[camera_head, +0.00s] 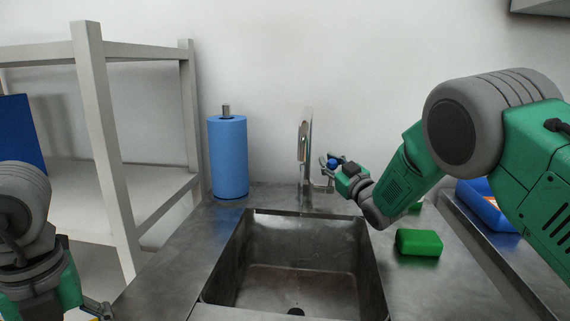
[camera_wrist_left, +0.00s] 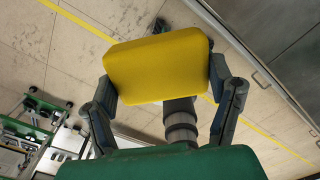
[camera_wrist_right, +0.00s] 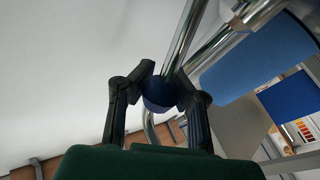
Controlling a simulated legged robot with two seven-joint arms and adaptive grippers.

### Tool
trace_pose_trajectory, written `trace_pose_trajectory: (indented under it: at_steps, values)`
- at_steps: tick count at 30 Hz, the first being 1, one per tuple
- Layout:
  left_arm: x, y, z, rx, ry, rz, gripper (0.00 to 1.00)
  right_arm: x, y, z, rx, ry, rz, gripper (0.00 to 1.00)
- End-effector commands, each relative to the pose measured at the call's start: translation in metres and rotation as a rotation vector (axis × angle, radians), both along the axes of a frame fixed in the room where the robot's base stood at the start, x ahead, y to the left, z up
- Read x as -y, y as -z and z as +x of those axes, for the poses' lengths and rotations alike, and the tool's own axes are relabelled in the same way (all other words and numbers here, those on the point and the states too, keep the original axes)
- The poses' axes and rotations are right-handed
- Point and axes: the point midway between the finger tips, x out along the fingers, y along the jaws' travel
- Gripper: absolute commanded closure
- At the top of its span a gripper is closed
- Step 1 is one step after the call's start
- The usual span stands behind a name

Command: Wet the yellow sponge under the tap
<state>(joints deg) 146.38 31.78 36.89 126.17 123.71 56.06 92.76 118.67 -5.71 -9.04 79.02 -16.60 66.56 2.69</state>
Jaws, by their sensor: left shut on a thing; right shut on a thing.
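The yellow sponge (camera_wrist_left: 158,65) fills the middle of the left wrist view. My left gripper (camera_wrist_left: 160,82) is shut on it, with a finger at each side. In the head view my left gripper is at the lower left, beside the sink, and only a sliver of yellow shows there. The chrome tap (camera_head: 304,150) stands behind the sink (camera_head: 300,262). My right gripper (camera_head: 330,164) is shut on the tap's blue knob (camera_head: 334,163). The knob also shows between the fingers in the right wrist view (camera_wrist_right: 158,94). I cannot make out water from the tap.
A blue paper roll (camera_head: 228,158) stands left of the tap. A green sponge (camera_head: 419,242) lies on the counter right of the sink, with a blue container (camera_head: 487,205) farther right. A white shelf (camera_head: 110,150) stands at the left.

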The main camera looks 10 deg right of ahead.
Motion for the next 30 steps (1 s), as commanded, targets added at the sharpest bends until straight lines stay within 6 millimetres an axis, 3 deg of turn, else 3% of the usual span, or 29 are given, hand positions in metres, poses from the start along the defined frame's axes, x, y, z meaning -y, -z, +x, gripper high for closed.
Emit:
trace_pose_trajectory:
  at_steps: [1,2,4,22,30]
  values:
    - [0.0,0.0,0.0,0.0,0.0,0.0,0.47,0.012,0.005,0.0,-0.012,0.022,0.004,1.0]
    - [0.0,0.0,0.0,0.0,0.0,0.0,0.47,0.012,0.005,0.0,-0.012,0.022,0.004,0.77]
    - [0.0,0.0,0.0,-0.001,0.0,-0.001,0.47,0.012,0.005,0.0,-0.012,0.022,0.003,0.53]
    - [-0.007,0.002,0.001,-0.001,0.0,-0.009,0.47,-0.002,0.0,0.0,-0.004,0.009,-0.006,0.53]
    - [-0.006,0.002,0.001,0.0,-0.001,-0.007,0.47,0.011,0.007,-0.031,-0.006,0.012,-0.004,0.53]
